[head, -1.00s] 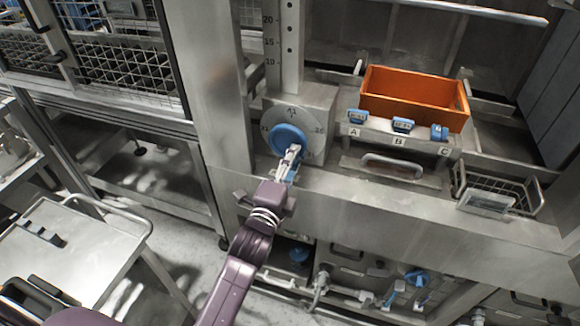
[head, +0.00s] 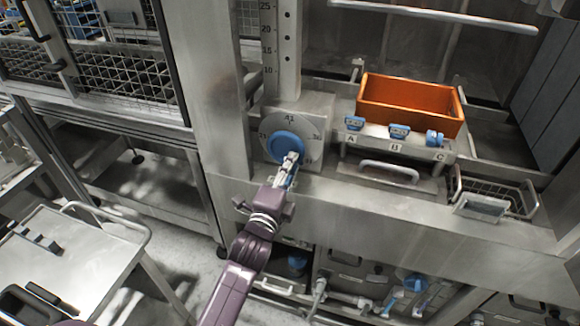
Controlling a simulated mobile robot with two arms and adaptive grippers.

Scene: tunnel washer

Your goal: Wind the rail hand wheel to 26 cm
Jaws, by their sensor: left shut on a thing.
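The rail hand wheel is a blue disc (head: 284,146) on a round grey dial (head: 291,123) with numbers around it, on a steel box at the foot of the column. My left gripper (head: 289,160) is shut on the wheel at its lower right edge and hides that part. An upright scale (head: 267,38) above the dial shows 25, 20, 15 and 10. My right gripper is not in view.
An orange crate (head: 363,99) stands right of the dial. Blue-handled parts (head: 399,131) sit above labels A, B and C. A wire basket (head: 530,200) is at the right. A steel cart (head: 80,262) stands at the lower left.

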